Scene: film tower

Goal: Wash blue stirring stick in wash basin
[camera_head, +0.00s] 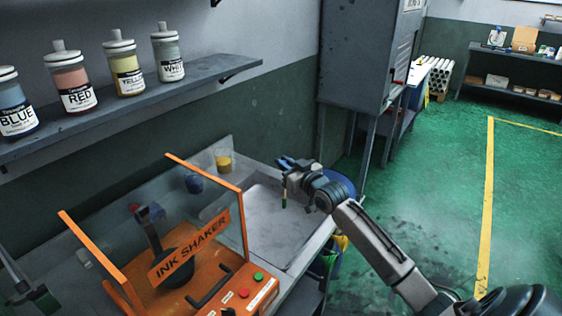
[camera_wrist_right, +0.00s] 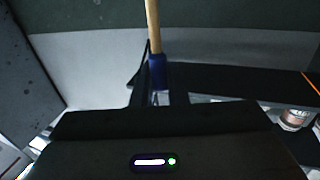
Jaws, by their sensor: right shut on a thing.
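My right gripper (camera_head: 287,172) is above the grey work table, near its right end. It is shut on the blue stirring stick, which shows in the right wrist view as a pale wooden shaft with a blue part (camera_wrist_right: 158,73) at the jaws. My left gripper is not in view.
An orange ink shaker (camera_head: 188,250) with clear panels stands at the front left. A blue cup (camera_head: 194,184) and a yellow cup (camera_head: 223,160) stand behind it. A wall shelf (camera_head: 150,92) holds several paint bottles. A grey cabinet (camera_head: 360,60) stands behind my right arm.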

